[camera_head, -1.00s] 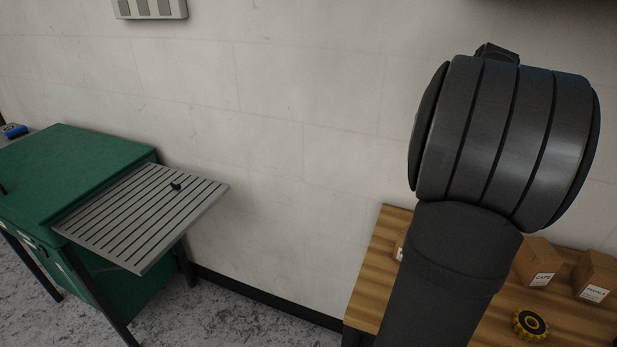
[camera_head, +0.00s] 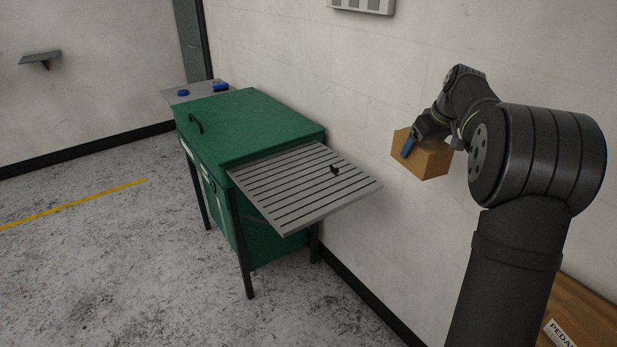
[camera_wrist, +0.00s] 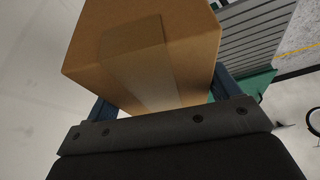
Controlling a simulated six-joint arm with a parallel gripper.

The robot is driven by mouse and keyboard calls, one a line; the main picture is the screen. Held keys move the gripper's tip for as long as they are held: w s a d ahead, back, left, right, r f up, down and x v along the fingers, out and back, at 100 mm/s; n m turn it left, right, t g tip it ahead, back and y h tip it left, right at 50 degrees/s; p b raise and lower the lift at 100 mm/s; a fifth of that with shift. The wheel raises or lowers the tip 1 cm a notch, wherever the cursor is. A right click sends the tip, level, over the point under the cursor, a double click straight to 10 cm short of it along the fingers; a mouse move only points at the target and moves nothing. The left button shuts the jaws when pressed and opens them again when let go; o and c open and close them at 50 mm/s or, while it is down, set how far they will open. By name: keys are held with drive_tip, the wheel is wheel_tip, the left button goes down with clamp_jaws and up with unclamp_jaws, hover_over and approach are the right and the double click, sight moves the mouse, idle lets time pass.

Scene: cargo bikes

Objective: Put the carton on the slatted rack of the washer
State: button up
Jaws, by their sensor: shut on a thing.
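A brown carton (camera_head: 424,159) is held in the air by my gripper (camera_head: 411,146), to the right of the washer. In the wrist view the carton (camera_wrist: 145,50) sits between the two fingers, a tape strip down its face. The green washer (camera_head: 250,125) stands against the wall with its lid shut. Its grey slatted rack (camera_head: 300,183) sticks out on the right side, toward the carton. The carton is apart from the rack, up and to its right. The rack also shows in the wrist view (camera_wrist: 258,35).
A small black part (camera_head: 335,169) lies on the rack near its back edge. Blue items (camera_head: 221,87) are on a grey shelf behind the washer. A wooden table (camera_head: 590,315) with a labelled box is at the lower right. The floor in front is clear.

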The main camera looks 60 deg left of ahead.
drive_tip(key=s+a+f+n, duration=0.1)
drive_tip(key=s+a+f, duration=0.4)
drive_tip(key=a, duration=0.5)
drive_tip(key=s+a+f, duration=0.5)
drive_tip(key=s+a, duration=0.4)
drive_tip(key=a, duration=0.2)
drive_tip(key=s+a+f+n+g, duration=0.1)
drive_tip(key=s+a+f, duration=0.4)
drive_tip(key=a, duration=0.6)
drive_tip(key=shift+s+a+f+n, duration=0.1)
drive_tip(key=shift+s+f+n, duration=0.05)
drive_tip(key=shift+s, duration=0.45)
drive_tip(key=shift+s+f+n, duration=0.1)
drive_tip(key=shift+s+n, duration=0.05)
drive_tip(key=shift+s, duration=0.4)
drive_tip(key=shift+f, duration=1.7)
drive_tip(key=shift+f, duration=0.1)
drive_tip(key=o, duration=1.1)
drive_tip(key=shift+f, duration=0.1)
drive_tip(key=shift+o, duration=0.2)
